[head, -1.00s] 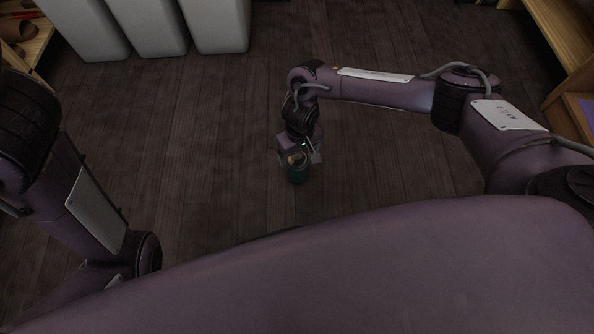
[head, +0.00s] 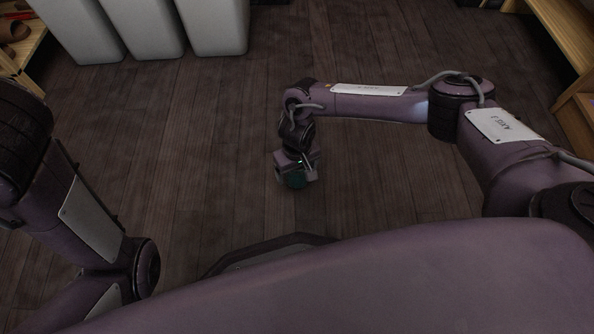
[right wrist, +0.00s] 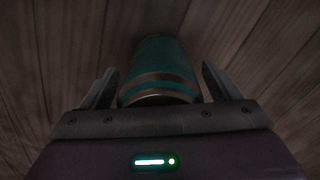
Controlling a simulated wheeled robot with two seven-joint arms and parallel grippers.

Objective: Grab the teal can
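The teal can (head: 296,181) is at the right gripper in the head view, above or on the wooden floor; most of it is hidden by the gripper. In the right wrist view the can (right wrist: 160,66) shows teal with brownish bands, between the two fingers. My right gripper (right wrist: 160,88) is open, with a finger on each side of the can and a small gap visible on both sides. It also shows in the head view (head: 296,176), pointing down. My left arm shows at the left of the head view, but its gripper is out of view.
Several grey bins (head: 152,28) stand at the top left. A wooden shelf (head: 22,55) is at the left edge, and wooden shelving (head: 566,45) is at the right edge. The dark plank floor (head: 200,130) around the can is clear.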

